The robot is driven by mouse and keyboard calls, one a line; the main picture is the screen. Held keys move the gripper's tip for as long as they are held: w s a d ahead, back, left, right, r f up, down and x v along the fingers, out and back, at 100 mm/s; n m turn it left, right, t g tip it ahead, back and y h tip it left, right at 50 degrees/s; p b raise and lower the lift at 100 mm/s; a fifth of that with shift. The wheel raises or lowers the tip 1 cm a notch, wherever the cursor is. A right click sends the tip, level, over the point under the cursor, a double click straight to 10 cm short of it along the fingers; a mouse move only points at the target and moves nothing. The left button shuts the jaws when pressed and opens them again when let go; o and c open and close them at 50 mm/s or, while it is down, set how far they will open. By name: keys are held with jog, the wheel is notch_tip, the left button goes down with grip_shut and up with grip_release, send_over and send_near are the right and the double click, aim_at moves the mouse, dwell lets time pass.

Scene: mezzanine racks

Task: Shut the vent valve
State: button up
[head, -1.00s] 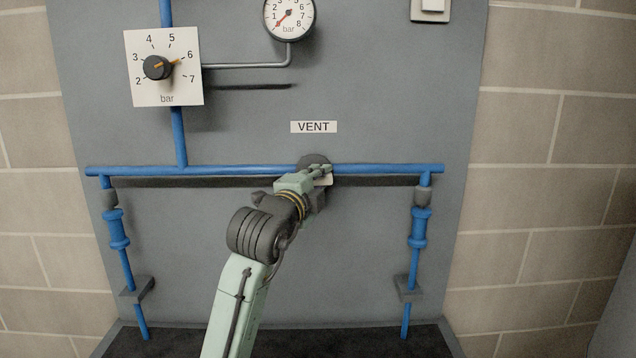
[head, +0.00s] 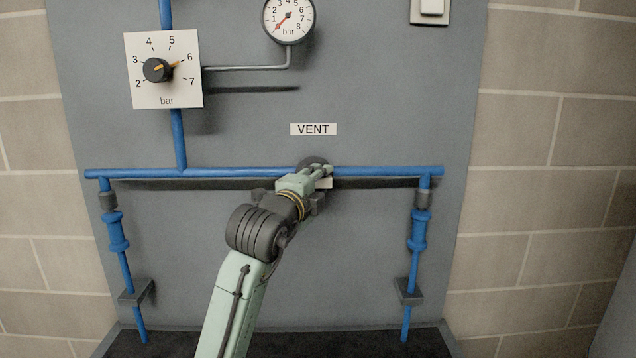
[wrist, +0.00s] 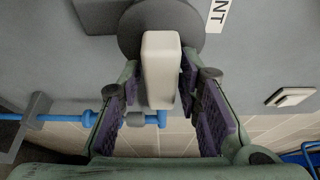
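The vent valve has a dark round hub (head: 313,161) on the blue horizontal pipe, just below the VENT label (head: 313,129). Its pale, block-like lever (wrist: 161,75) stands out from the hub (wrist: 130,28) in the wrist view. In the head view only a small pale part of the lever (head: 325,184) shows behind my gripper (head: 322,171). My gripper (wrist: 158,85) is open, with its purple-padded fingers on either side of the lever. The gaps at the fingertips look narrow, and I cannot tell whether either finger touches the lever.
The blue pipe (head: 230,172) crosses the grey panel, with a branch down each side. A regulator dial (head: 157,69) and a round gauge (head: 289,16) with its needle low sit above. A pale switch (head: 431,8) is at upper right.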

jog(key=shift+o, duration=0.6)
jog(key=shift+s+a, duration=0.1)
jog(key=v, duration=1.1)
jog(key=shift+s, duration=0.4)
jog(key=shift+a, duration=0.1)
